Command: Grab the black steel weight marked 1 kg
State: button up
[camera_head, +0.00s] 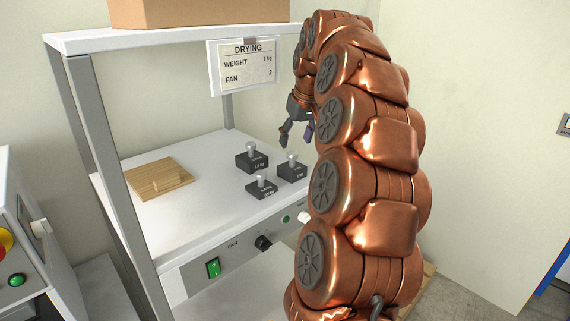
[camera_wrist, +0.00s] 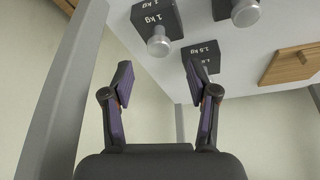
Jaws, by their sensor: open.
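Three black block weights with silver knobs stand upright on the white shelf. The one marked 1 kg (camera_head: 292,172) is rightmost in the head view. In the wrist view the 1 kg weight (camera_wrist: 148,13) is at the top, its knob pointing down the picture between the lines of my fingers. My gripper (camera_head: 296,137) is open and empty, above and behind the weights in the head view. In the wrist view my gripper (camera_wrist: 158,72) has both fingers spread, apart from every weight.
The weight marked 1.5 kg (camera_head: 250,165) stands behind left; another weight (camera_head: 261,192) stands in front, its marking hard to read. A wooden board (camera_head: 158,178) lies left. A sign (camera_head: 248,68) reads weight 1 kg, fan 2. Grey posts (camera_head: 105,160) carry an upper shelf (camera_head: 90,42).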

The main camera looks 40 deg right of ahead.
aim_at(293, 153)
jog(key=shift+f, duration=0.45)
jog(key=shift+x, duration=3.3)
jog(key=shift+d, duration=0.1)
jog(key=shift+c, duration=0.4)
grip_shut()
